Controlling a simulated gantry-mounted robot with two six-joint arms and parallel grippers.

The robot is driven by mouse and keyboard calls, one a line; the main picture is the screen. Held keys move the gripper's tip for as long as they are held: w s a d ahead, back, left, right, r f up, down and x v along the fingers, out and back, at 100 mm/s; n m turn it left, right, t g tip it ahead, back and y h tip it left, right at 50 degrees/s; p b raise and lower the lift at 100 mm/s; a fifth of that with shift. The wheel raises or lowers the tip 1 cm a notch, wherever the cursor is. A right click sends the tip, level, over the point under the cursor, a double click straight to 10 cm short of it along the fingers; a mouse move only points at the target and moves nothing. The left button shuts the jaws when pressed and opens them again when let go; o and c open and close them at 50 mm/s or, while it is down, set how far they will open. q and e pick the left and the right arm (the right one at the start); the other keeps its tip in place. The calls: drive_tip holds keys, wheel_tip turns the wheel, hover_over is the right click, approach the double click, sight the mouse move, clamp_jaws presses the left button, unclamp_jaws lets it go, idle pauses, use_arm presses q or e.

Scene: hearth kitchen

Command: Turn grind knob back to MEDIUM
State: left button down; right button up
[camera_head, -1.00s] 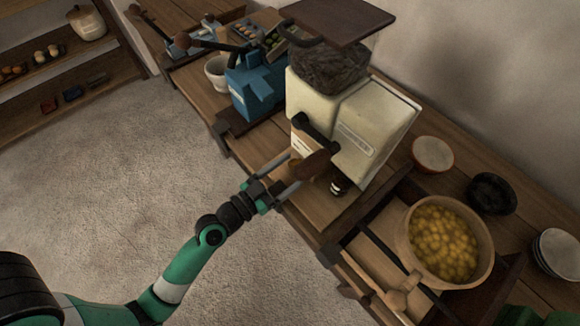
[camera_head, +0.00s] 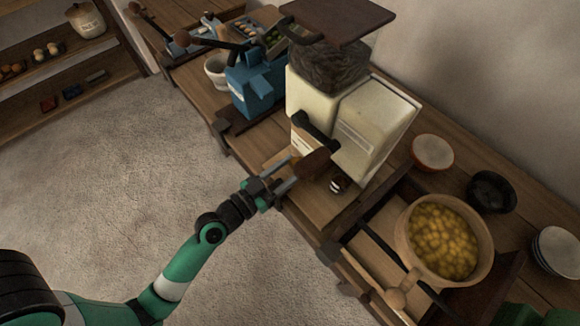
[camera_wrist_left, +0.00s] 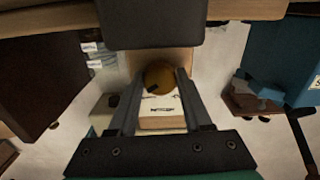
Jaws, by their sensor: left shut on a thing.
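The grind knob (camera_wrist_left: 159,75) is a round brown knob with a dark pointer mark that points toward the lower left in the left wrist view. It sits on the front of the cream grinder (camera_head: 377,123), above a pale label (camera_wrist_left: 161,111) whose lettering is too small to read. My left gripper (camera_head: 289,175) is at the grinder's front, its two fingers shut on the knob from both sides; it also shows in the left wrist view (camera_wrist_left: 159,82). My right gripper is not in view.
A blue machine (camera_head: 253,84) is at the left, and a pot of yellow pieces (camera_head: 404,235) and a bowl (camera_head: 433,153) are at the right. The floor in front is clear.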

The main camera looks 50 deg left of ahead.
use_arm(q)
drive_tip(key=n+p, duration=0.1)
drive_tip(key=n, duration=0.5)
drive_tip(key=shift+d+r, duration=0.1)
drive_tip(key=n+p, duration=0.1)
drive_tip(key=n, duration=0.4)
drive_tip(key=shift+n, duration=0.3)
idle(0.4)
drive_tip(key=shift+c, duration=1.7)
unclamp_jaws()
